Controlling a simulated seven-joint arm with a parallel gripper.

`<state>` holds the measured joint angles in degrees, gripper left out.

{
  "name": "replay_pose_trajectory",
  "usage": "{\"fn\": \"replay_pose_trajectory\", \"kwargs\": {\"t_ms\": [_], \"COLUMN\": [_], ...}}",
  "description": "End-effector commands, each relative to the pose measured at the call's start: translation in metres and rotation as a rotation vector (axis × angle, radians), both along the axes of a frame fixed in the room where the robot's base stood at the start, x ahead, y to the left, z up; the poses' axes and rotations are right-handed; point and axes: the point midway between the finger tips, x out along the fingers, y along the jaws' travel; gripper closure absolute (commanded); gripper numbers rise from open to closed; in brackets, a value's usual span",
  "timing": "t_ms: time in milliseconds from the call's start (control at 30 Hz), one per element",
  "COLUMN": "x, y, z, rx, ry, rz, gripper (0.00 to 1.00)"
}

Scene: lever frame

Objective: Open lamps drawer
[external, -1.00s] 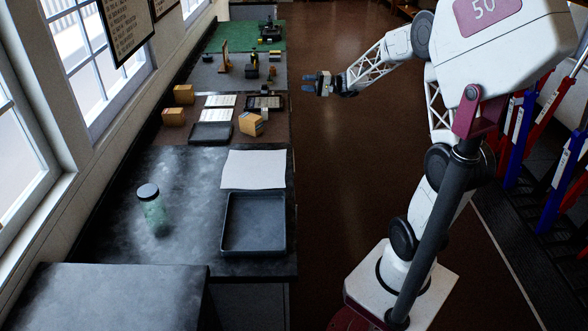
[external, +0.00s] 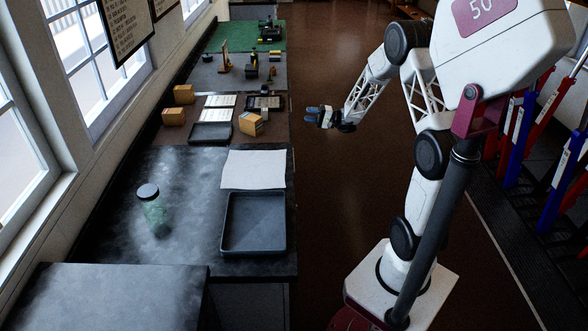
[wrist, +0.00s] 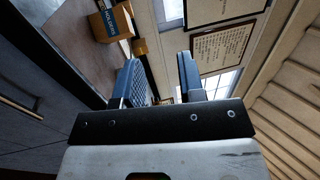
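My gripper (external: 319,115) hangs in the air to the right of the bench, over the brown floor, apart from the furniture. In the wrist view its two blue-grey fingers (wrist: 160,82) stand apart with nothing between them, so it is open. At the left of the wrist view is a dark grey cabinet front with a pale, bar-like handle (wrist: 21,108). I cannot read a label there, so I cannot tell whether this is the lamps drawer. The external view shows no drawer fronts clearly; the bench's side faces are mostly hidden or dark.
The long bench (external: 110,240) runs along the windows at left. It carries a cardboard box (external: 251,124) near its edge, a dark tray (external: 254,222), white paper (external: 253,170) and a green jar (external: 152,210). Red and blue levers (external: 520,130) stand at right. The floor between is clear.

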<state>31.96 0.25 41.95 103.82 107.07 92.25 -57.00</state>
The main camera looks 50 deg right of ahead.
Motion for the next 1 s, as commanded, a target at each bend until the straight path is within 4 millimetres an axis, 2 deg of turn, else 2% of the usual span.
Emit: {"fn": "replay_pose_trajectory", "kwargs": {"t_ms": [33, 200, 600, 800, 1000], "x": [0.0, 0.0, 0.0, 0.0, 0.0], "y": [0.0, 0.0, 0.0, 0.0, 0.0], "z": [-0.021, -0.081, -0.201, -0.247, -0.269], "rx": [0.004, 0.004, 0.003, 0.002, 0.001], "ry": [0.006, 0.006, 0.004, 0.003, 0.001], "rz": [0.0, 0.0, 0.001, 0.0, 0.0], "gripper": [0.64, 0.64, 0.64, 0.64, 0.64]}}
